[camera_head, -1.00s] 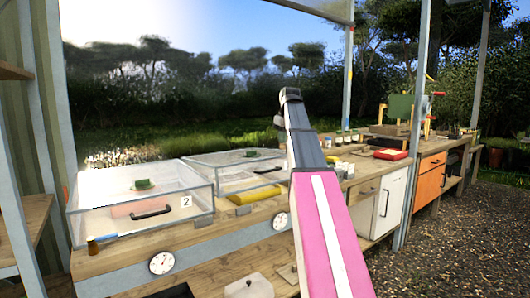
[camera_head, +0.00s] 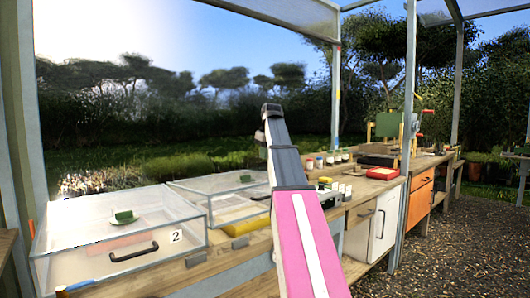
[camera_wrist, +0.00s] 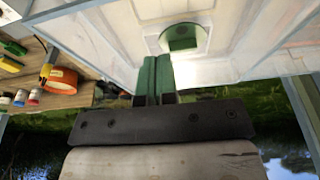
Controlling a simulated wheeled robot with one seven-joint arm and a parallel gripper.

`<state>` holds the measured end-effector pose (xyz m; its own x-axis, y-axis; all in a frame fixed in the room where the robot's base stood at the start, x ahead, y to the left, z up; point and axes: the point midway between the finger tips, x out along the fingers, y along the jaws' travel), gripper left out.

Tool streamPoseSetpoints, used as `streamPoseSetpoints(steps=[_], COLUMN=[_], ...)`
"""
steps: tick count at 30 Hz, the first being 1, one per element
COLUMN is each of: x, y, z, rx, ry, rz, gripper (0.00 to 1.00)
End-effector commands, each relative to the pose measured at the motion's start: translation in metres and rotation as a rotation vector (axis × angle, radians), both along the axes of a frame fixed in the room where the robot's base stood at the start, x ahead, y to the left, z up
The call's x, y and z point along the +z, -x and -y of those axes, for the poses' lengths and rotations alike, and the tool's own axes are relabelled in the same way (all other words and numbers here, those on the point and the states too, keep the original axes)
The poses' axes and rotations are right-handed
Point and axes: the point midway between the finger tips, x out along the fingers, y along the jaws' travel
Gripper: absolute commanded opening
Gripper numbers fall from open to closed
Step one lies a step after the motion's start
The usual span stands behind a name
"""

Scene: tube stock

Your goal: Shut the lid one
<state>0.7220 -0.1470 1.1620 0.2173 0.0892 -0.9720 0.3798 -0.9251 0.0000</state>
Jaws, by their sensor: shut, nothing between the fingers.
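A clear box (camera_head: 80,264) marked 2 stands at the front left of the bench, with a green knob (camera_head: 123,216) on its flat clear top and a black handle on its front. A second clear box (camera_head: 195,192) stands behind it to the right, with its own green knob (camera_head: 246,177). I see no number on it; my arm covers its right part, and I cannot tell if its lid is fully down. In the wrist view my gripper (camera_wrist: 155,62) is shut and empty, its green fingers close to a green knob (camera_wrist: 182,38) on a pale round base. I cannot tell if they touch.
An orange cup (camera_wrist: 62,79) shows in the wrist view. Metal posts rise along the bench.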

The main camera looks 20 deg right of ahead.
Motion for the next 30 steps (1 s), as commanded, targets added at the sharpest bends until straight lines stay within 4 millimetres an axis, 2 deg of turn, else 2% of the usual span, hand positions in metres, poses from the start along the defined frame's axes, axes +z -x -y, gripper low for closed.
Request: streamPoseSetpoints(steps=[1,6,15,21,30], x=[-0.012,-0.042,-0.086,-0.096,-0.097], y=[-0.001,-0.008,-0.008,-0.008,-0.008], z=[-0.001,-0.004,-0.004,-0.003,-0.003], rx=[0.0,0.0,-0.001,-0.001,-0.001], ry=[-0.001,0.0,0.0,0.0,0.0], rz=[-0.004,-0.002,-0.001,0.0,0.0], gripper=[0.0,0.0,0.0,0.0,0.0])
